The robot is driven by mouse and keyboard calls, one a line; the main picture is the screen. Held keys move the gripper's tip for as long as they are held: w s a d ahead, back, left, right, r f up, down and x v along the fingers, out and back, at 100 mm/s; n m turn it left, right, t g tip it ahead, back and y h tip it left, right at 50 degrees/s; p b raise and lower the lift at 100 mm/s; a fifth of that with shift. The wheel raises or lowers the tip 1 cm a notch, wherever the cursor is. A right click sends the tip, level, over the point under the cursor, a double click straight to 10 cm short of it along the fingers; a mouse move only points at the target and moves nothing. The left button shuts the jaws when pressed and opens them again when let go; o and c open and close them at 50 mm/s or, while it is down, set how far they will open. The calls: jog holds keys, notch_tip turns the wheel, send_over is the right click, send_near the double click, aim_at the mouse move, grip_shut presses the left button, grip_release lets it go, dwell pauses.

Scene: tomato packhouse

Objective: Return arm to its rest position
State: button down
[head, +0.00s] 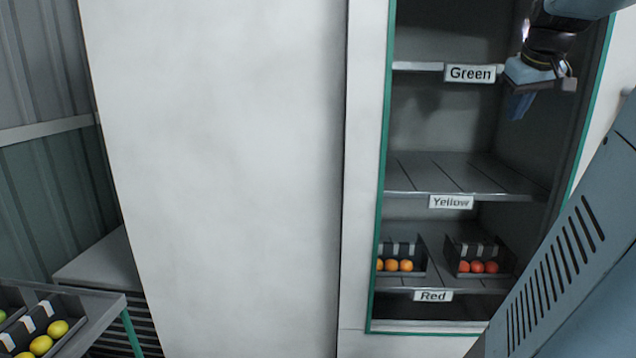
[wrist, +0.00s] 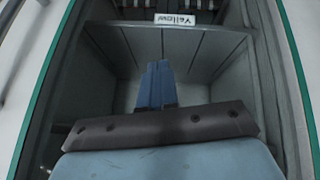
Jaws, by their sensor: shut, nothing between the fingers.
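My gripper (head: 519,104) shows at the upper right of the head view, at the end of my dark wrist, in front of the upper part of the open cabinet (head: 380,190). Its blue fingers are together and hold nothing. In the wrist view my gripper (wrist: 157,66) points into a grey compartment, with the two fingers side by side and closed. No object is between or touching the fingertips.
The cabinet has shelves labelled Green (head: 470,73), Yellow (head: 451,202) and Red (head: 433,295). Two dark boxes hold orange (head: 391,265) and red tomatoes (head: 478,267) low down. A table (head: 92,318) with boxes of yellow and green tomatoes stands lower left. The upper shelves look empty.

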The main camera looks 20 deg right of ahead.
jog(key=a+f+y, duration=0.1)
jog(key=a+f, duration=0.2)
jog(key=a, duration=0.4)
jog(key=a+f+n+y, duration=0.1)
jog(key=a+f, duration=0.1)
jog(key=a, duration=0.4)
jog(key=a+f+y, duration=0.1)
jog(key=a+f, duration=0.2)
jog(key=a, duration=0.4)
jog(key=s+a+f, duration=0.3)
jog(key=a+f, duration=0.2)
jog(key=a, duration=0.2)
jog(key=s+a+f+n, duration=0.1)
jog(key=s+a+f, duration=0.2)
jog(key=a+f, duration=0.2)
jog(key=shift+s+a+f+y, duration=0.25)
jog(key=shift+a+y, duration=0.05)
jog(key=shift+a, duration=0.75)
jog(key=shift+d, duration=0.15)
